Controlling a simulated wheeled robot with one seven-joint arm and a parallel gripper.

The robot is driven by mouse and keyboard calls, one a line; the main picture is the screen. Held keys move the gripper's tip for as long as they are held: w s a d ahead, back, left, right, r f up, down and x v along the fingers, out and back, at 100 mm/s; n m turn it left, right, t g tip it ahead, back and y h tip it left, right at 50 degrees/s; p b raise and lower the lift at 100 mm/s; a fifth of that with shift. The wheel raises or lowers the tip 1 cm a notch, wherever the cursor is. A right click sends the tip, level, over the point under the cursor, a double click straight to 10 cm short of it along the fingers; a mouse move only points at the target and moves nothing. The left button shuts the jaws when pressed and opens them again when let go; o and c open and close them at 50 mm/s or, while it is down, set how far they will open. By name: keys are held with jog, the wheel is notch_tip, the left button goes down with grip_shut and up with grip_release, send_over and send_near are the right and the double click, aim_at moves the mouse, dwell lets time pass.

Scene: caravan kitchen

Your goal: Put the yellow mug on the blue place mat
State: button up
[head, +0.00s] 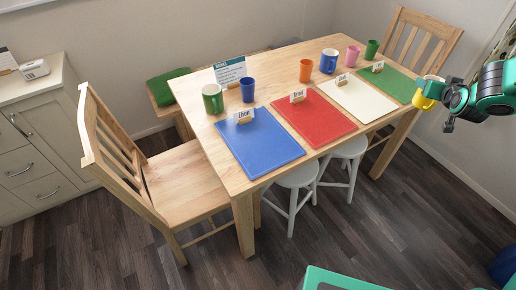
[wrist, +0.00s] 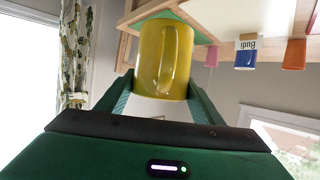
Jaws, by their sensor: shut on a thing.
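The yellow mug (wrist: 163,60) is held between the fingers of my gripper (wrist: 155,100) in the wrist view, its handle facing the camera. In the head view the yellow mug (head: 425,100) is at the far right, with my gripper (head: 447,95) shut on it, off the right end of the table beside the green mat. The blue place mat (head: 259,145) lies at the left end of the table, far to the left of my gripper. A name card (head: 243,117) stands at its back edge; the rest of the mat is bare.
The table (head: 255,90) also bears a red mat (head: 313,118), a cream mat (head: 358,99) and a green mat (head: 394,82). A green mug (head: 212,99) and a blue cup (head: 247,90) stand behind the blue mat. More cups stand along the back. Chairs (head: 122,155) and stools surround the table.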

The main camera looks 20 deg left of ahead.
jog(key=shift+s+d, duration=0.1)
jog(key=shift+s, duration=0.25)
jog(key=s+a+n+g+y, duration=0.1)
jog(key=s+a+n+y, duration=0.3)
jog(key=a, duration=1.1)
jog(key=s+a+n+y, duration=0.1)
jog(key=s+a, duration=0.5)
jog(key=a, duration=0.9)
jog(key=s+a+n+g+y, duration=0.4)
jog(key=s+a+n+y, duration=0.1)
jog(key=s+a, duration=1.85)
jog(key=shift+w+d+f, duration=0.7)
jog(key=shift+w+f, duration=0.85)
jog(key=shift+f, duration=0.3)
jog(key=shift+w+d+f, duration=0.75)
jog(key=shift+w+f, duration=0.75)
jog(key=shift+f, duration=0.35)
jog(key=shift+w+d+f, duration=0.7)
jog(key=shift+w+f, duration=0.85)
jog(key=shift+f, duration=0.3)
jog(key=shift+f, duration=0.1)
jog(key=o, duration=1.3)
jog(key=shift+c, duration=0.2)
